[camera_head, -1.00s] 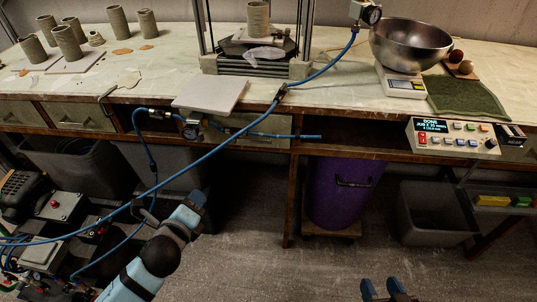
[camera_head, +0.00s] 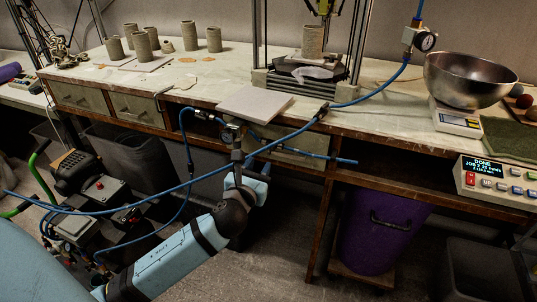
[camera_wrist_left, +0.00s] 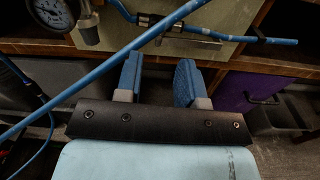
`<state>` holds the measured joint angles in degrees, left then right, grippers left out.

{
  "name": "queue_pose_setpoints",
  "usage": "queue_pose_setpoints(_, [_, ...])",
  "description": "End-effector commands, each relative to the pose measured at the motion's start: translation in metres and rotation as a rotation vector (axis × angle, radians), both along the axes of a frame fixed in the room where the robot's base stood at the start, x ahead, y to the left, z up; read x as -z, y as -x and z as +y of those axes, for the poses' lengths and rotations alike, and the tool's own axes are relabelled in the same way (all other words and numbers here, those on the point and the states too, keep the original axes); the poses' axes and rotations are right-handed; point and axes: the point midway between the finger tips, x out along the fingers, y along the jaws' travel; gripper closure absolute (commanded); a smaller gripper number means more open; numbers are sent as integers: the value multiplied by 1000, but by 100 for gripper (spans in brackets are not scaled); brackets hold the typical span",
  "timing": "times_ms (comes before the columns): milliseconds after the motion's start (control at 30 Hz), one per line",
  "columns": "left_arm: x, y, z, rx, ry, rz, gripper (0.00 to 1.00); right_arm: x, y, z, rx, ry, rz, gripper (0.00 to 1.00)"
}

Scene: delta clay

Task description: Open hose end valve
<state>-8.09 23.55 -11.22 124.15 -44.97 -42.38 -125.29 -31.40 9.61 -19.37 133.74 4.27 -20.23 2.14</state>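A short blue hose runs along the drawer front under the table edge and ends at the right in a free end (camera_head: 345,161). It also shows in the left wrist view (camera_wrist_left: 270,40). Dark fittings (camera_wrist_left: 160,22) sit on this line ahead of the gripper; which part is the valve handle I cannot tell. My left gripper (camera_head: 250,168) is just below the line and the gauge. In the left wrist view its two blue fingers (camera_wrist_left: 158,82) are apart with nothing between them. My right gripper is out of view.
A long blue hose (camera_head: 285,140) slants across, close in front of the left gripper. A pressure gauge (camera_wrist_left: 82,22) hangs beside it. A pale board (camera_head: 255,103) overhangs the table edge. A purple bin (camera_head: 375,235) stands under the table.

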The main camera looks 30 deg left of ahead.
Motion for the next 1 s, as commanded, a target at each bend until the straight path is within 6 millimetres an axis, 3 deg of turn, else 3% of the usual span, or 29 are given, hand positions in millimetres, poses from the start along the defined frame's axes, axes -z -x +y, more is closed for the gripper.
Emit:
queue_pose_setpoints(100, [1,-25,7,-2,0,-3,64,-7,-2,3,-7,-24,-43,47])
queue_pose_setpoints(333, [2,-58,16,-1,2,0,64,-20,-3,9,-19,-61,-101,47])
queue_pose_setpoints(767, [1,-69,18,1,2,1,64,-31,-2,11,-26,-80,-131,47])
queue_pose_setpoints(933, [1,-69,19,1,2,1,99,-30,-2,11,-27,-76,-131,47])
queue_pose_setpoints(1000, [1,-69,18,1,2,1,100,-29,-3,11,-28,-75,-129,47])
